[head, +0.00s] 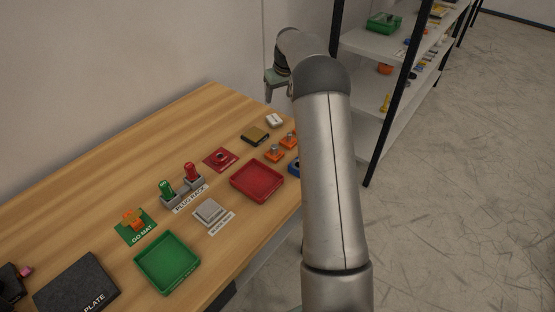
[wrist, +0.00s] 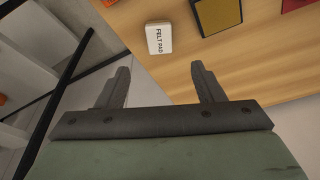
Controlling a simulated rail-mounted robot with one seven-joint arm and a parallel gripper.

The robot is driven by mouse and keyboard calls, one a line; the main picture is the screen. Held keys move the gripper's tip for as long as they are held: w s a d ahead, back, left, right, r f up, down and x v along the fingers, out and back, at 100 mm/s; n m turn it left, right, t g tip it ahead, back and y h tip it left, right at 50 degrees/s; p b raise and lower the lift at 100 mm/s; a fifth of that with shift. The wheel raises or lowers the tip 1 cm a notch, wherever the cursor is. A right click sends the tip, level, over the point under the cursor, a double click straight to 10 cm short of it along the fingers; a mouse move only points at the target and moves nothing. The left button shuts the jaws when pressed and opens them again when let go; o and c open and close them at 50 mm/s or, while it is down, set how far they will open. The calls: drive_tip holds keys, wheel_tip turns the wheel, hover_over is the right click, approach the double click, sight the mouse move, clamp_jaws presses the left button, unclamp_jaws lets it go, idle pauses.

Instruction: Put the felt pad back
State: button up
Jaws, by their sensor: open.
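In the head view a small white block (head: 274,120) sits near the bench's far right end. My gripper (wrist: 160,75) is open and empty, its two fingers apart and pointing toward the bench edge. The white block is ahead of the fingertips, apart from them and roughly centred between them.
A dark-framed yellow piece (wrist: 217,14) lies beside the white block. A red tray (head: 257,181), orange pieces (head: 274,153), a red mat (head: 221,159) and a green tray (head: 167,262) stand on the bench. A shelf rack (head: 372,48) stands behind my arm.

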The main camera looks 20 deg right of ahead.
drive_tip(key=s+a+r+g, duration=0.1)
drive_tip(key=s+a+r, duration=0.3)
drive_tip(key=s+a, duration=0.4)
drive_tip(key=s+a+r, duration=0.5)
drive_tip(key=s+a, duration=0.1)
drive_tip(key=s, duration=0.3)
drive_tip(key=s+a+f, duration=0.1)
drive_tip(key=s+a, duration=0.1)
drive_tip(key=s, duration=0.7)
drive_tip(key=s+a+f+g, duration=0.1)
drive_tip(key=s+a+f, duration=0.1)
drive_tip(key=s, duration=0.8)
drive_tip(key=s+a+f, duration=0.2)
drive_tip(key=s+a, duration=0.2)
drive_tip(key=s, duration=0.6)
drive_tip(key=shift+f+m, duration=0.25)
drive_tip(key=shift+m, duration=0.15)
